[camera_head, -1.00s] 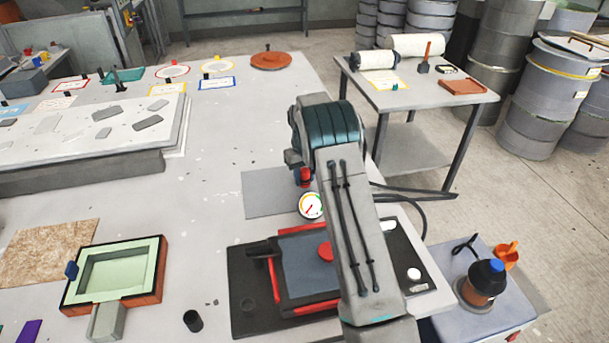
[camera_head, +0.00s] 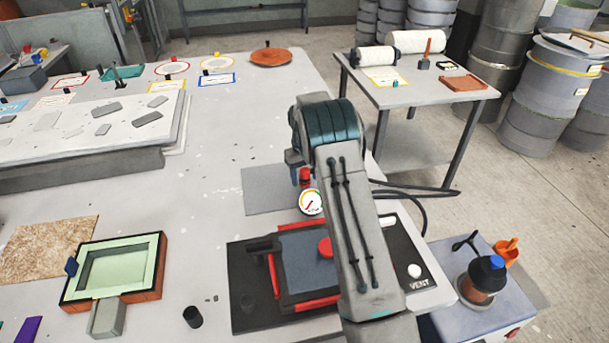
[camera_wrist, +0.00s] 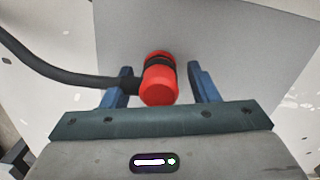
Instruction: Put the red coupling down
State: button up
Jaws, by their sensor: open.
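The red coupling (camera_wrist: 159,82) is a short red cylinder with a black band, seen between the two blue fingers of my gripper (camera_wrist: 160,88) in the wrist view. A gap shows on both sides of it, wider on the right, so the fingers are open around it. A black hose runs off to its left. In the head view the coupling (camera_head: 305,177) appears over the grey mat (camera_head: 262,190) beside a round gauge (camera_head: 312,202). My arm hides most of the gripper there. I cannot tell exactly how its base meets the mat.
A black-based vent unit (camera_head: 250,300) with a red-edged frame lies at the table's front. A green-lined mould (camera_head: 160,275) and a small black cup (camera_head: 193,317) are left of it.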

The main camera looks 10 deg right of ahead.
jog(key=r, duration=0.7)
jog(key=r+b, duration=0.1)
jog(key=r, duration=0.3)
jog(key=shift+w+a+r, duration=0.1)
jog(key=shift+w+r, duration=0.15)
jog(key=shift+r, duration=0.1)
jog(key=s+a+r+m+t, duration=0.1)
jog(key=s+r, duration=0.5)
jog(key=s, duration=0.4)
jog(key=s+r+m+t, duration=0.1)
jog(key=s+r, duration=0.6)
jog(key=s, duration=0.2)
jog(key=s+f, duration=0.2)
jog(key=s, duration=0.9)
jog(key=s+a+f+t, duration=0.1)
jog(key=s+f, duration=0.1)
jog(key=s, duration=0.8)
jog(key=shift+s+a+f+m, duration=0.25)
jog(key=shift+s+m, duration=0.05)
jog(key=shift+s, duration=0.05)
